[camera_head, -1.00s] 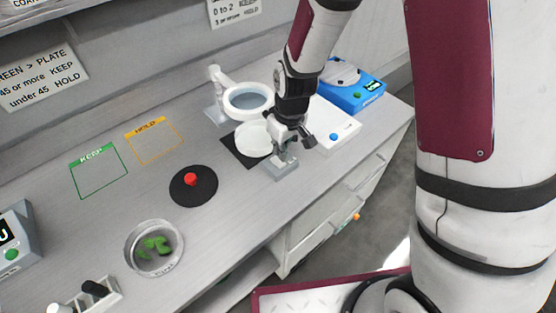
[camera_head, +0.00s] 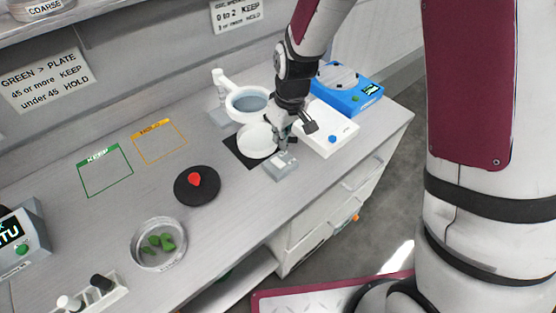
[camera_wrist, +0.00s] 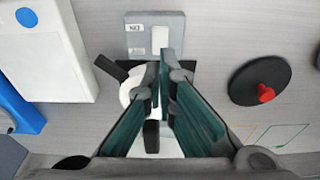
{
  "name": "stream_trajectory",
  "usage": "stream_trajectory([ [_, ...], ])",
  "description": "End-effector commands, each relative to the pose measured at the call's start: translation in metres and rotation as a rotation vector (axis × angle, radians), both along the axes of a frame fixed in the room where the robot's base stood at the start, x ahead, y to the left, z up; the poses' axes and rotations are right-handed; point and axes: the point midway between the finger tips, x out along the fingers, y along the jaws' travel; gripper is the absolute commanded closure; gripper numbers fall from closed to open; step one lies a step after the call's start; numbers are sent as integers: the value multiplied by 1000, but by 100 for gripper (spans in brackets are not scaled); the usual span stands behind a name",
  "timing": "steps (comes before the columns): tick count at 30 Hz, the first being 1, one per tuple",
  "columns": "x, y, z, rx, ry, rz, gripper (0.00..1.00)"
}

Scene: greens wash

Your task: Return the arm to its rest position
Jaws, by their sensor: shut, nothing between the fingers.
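My gripper (camera_head: 284,137) is shut and empty. In the head view it hangs above the bench beside a white round dish (camera_head: 257,141) and a small grey block (camera_head: 281,165). In the wrist view the fingers (camera_wrist: 164,58) are close together, pointing toward the grey block (camera_wrist: 142,36) with its pale label. They partly hide the white dish (camera_wrist: 132,92). My arm reaches down from the top of the head view.
A magnifier (camera_head: 247,100), a white box (camera_head: 330,131) and a blue device (camera_head: 352,93) stand around the gripper. Left are a black disc (camera_head: 207,195) with a red knob (camera_head: 194,179), a glass dish (camera_head: 143,257) of green pieces, and clear KEEP (camera_head: 105,172) and HOLD (camera_head: 159,143) outlines.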

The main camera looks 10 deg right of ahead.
Motion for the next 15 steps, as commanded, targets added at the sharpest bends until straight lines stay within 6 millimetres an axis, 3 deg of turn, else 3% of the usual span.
stream_trajectory([
  [9, 0, -1, 4, 1, -4, -4, 100],
  [11, 0, -3, 11, 2, -11, -13, 100],
  [15, -3, -15, 45, 7, -41, -55, 100],
])
